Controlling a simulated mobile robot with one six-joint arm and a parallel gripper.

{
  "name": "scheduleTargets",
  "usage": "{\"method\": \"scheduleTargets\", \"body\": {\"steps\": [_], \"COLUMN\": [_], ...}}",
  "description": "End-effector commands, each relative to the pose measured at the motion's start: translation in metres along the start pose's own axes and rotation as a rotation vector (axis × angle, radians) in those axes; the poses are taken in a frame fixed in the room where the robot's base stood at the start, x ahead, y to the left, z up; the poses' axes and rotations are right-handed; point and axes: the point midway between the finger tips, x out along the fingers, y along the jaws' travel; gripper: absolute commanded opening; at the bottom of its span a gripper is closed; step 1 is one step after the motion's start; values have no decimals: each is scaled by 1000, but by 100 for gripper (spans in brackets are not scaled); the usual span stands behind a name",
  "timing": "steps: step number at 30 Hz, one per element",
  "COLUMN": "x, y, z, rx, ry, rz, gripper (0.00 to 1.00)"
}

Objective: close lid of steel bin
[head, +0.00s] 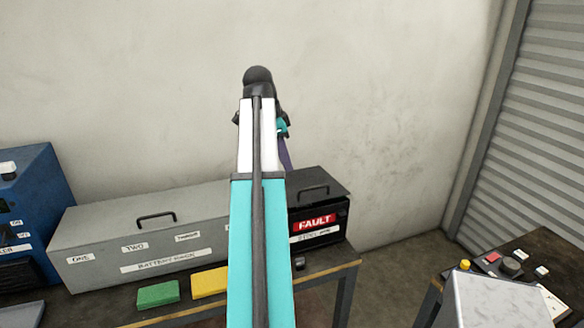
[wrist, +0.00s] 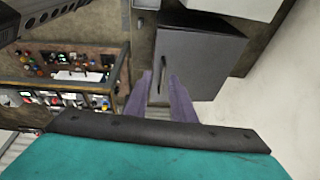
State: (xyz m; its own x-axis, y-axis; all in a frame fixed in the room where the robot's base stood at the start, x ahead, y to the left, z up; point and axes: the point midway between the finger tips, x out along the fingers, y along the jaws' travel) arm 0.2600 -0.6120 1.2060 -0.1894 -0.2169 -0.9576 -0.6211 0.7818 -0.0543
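A black box (head: 330,228) with a red FAULT label stands at the right end of the bench, partly behind my arm. Its white label is too small to read surely. A handle (head: 314,190) sits on its flat lid, which looks down; a small gap cannot be ruled out. In the wrist view a dark grey lid (wrist: 205,62) with a dark handle (wrist: 164,62) near its left edge lies beyond my gripper (wrist: 160,82). Its two purple fingers are apart, with nothing visibly held. In the head view only a purple finger (head: 286,155) shows behind my arm.
A long grey box (head: 105,225) labelled ONE, TWO and BATTERY RACK stands left of the black box. Green (head: 158,293) and yellow (head: 209,282) blocks lie before it. A blue cabinet (head: 40,195) is far left. A control table (head: 545,255) stands right, with floor between.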

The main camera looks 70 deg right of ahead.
Motion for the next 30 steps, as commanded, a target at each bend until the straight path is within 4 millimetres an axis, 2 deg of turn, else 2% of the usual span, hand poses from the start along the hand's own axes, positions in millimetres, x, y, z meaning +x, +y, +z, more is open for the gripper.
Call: {"method": "scheduleTargets", "body": {"steps": [5,11,15,18,25,30], "x": [0,0,10,16,32,44], "y": [-1,11,20,24,29,26], "z": [-14,-53,-75,-84,-89,-78], "rx": [75,200,270,302,333,315], "ry": [60,236,384,491,738,923], "rz": [-9,-3,12,20,26,17], "gripper": [28,28,28,28,28,28]}}
